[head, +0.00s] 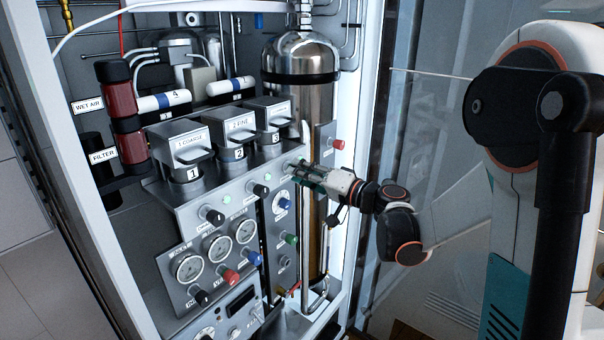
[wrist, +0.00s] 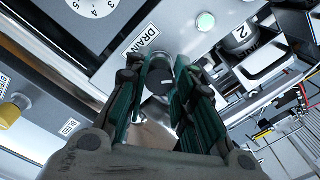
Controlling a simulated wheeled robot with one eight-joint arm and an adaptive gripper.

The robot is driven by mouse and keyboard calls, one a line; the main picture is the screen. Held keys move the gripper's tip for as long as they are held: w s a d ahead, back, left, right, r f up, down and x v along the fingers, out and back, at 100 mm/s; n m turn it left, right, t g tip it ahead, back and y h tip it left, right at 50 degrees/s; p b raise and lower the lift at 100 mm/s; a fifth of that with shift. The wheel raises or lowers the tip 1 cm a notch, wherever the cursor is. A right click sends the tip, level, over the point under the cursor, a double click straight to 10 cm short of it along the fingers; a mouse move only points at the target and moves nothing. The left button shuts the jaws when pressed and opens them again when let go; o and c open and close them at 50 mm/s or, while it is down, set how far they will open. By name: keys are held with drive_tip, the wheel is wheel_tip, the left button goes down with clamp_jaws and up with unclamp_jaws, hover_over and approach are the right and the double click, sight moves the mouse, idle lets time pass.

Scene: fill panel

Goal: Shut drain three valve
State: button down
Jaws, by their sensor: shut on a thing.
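The drain three valve is a black round knob (wrist: 160,76) with a pale mark, under a DRAIN label in the wrist view. My gripper (wrist: 164,98) has its dark green fingers on both sides of the knob and is shut on it. In the head view my gripper (head: 297,169) reaches the panel from the right, below the canister marked 3 (head: 275,137). A lit green lamp (wrist: 205,21) sits right of the label in the wrist view.
Two similar black knobs (head: 260,189) (head: 214,216) sit left along the sloped panel. A blue knob (head: 284,203), a green knob (head: 291,239) and a red knob (head: 338,144) are near my gripper. A steel cylinder (head: 302,68) stands behind. A yellow knob (wrist: 9,115) shows in the wrist view.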

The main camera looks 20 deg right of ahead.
drive_tip(key=m, duration=1)
drive_tip(key=shift+m, duration=0.4)
idle(0.4)
drive_tip(key=c, duration=1.3)
unclamp_jaws()
drive_tip(key=shift+c, duration=0.2)
drive_tip(key=v, duration=1.2)
